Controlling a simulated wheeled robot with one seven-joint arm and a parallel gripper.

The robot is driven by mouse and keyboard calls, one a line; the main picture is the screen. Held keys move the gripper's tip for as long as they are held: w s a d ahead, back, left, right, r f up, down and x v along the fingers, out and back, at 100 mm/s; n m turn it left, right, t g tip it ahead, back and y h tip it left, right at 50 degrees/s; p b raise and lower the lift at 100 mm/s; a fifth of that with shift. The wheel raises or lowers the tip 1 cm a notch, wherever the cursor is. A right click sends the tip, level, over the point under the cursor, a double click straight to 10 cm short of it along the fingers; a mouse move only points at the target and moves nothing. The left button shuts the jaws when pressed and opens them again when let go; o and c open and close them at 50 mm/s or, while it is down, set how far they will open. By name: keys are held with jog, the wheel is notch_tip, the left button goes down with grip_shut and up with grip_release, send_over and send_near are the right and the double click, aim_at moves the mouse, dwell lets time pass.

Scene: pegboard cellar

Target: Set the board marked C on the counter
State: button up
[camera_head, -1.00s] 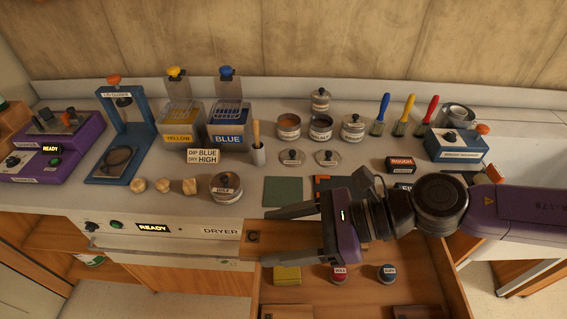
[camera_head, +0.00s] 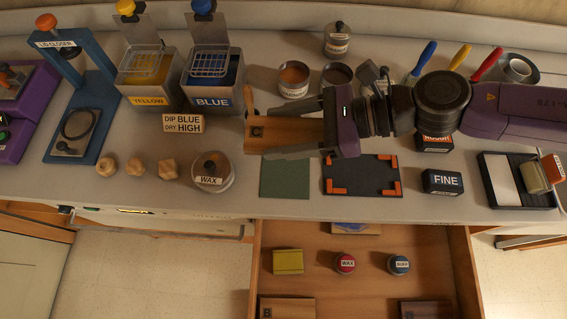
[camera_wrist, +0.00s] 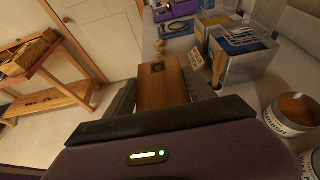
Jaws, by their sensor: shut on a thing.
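The board marked C (camera_head: 290,133) is a flat brown wooden piece with a dark mark near its left end. It also shows in the wrist view (camera_wrist: 164,92), with a dark round mark near its far end. My gripper (camera_head: 268,133) is shut on it, one finger along each long side. I hold it over the counter (camera_head: 240,205), behind the green mat and the black plate. It looks raised above the surface, but the gap is hard to judge. The gripper body hides the board's right end.
The green mat (camera_head: 284,178), black plate with orange corners (camera_head: 362,172), wax tin (camera_head: 212,173) and FINE block (camera_head: 442,182) are in front. Blue dip tank (camera_head: 213,92), DIP sign (camera_head: 183,124) and open tins (camera_head: 293,80) stand around. The open drawer (camera_head: 310,285) holds several items.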

aim_at(285, 175)
notch_tip(285, 175, down, 17)
jog(key=shift+f+p, duration=0.1)
jog(key=shift+p, duration=0.4)
jog(key=o, duration=1.5)
jog(key=shift+c, duration=0.2)
jog(key=shift+d, duration=0.3)
jog(key=b+v, duration=0.3)
jog(key=v, duration=0.7)
jog(key=shift+d, duration=0.15)
jog(key=shift+d+r, duration=0.4)
jog(key=shift+d, duration=0.15)
jog(key=shift+s, duration=0.1)
